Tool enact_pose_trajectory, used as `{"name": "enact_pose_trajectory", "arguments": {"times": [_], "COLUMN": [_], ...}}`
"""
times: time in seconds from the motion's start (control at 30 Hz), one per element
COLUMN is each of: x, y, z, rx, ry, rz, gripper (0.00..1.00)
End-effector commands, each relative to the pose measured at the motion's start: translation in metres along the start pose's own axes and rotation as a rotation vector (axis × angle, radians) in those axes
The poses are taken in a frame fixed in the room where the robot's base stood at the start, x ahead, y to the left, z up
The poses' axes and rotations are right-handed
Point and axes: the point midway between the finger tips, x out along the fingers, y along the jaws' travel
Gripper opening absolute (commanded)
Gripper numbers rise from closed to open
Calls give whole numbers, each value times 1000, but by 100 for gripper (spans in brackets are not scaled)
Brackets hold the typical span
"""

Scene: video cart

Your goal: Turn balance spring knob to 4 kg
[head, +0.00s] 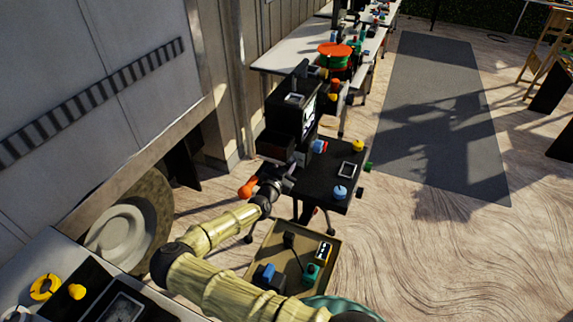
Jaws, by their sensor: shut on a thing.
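The black video cart (318,182) stands in the middle of the head view, with a dark boxy unit and screen on its left part. My arm reaches up from the bottom, and my gripper (283,174) is at the cart's near left side, below the dark box. It is shut on what appears to be the balance spring knob; the fingers and wrist hide the knob. Its pointer and any kg scale cannot be read. An orange rounded part (248,188) shows just left of my wrist; whether it belongs to the cart is unclear.
The cart top holds a blue knob-like object (340,192), a yellow one (358,146) and a small framed device (347,170). White tables (290,52) stand behind.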

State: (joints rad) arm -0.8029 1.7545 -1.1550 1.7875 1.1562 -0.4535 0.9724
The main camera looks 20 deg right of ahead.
Motion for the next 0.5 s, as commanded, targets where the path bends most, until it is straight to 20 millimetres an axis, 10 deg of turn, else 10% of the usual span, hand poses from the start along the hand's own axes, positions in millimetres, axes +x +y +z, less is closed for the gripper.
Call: {"name": "enact_pose_trajectory", "arguments": {"times": [0.5], "x": [0], "y": [2], "z": [6], "rx": [-247], "ry": [-1], "rz": [1], "gripper": [7]}}
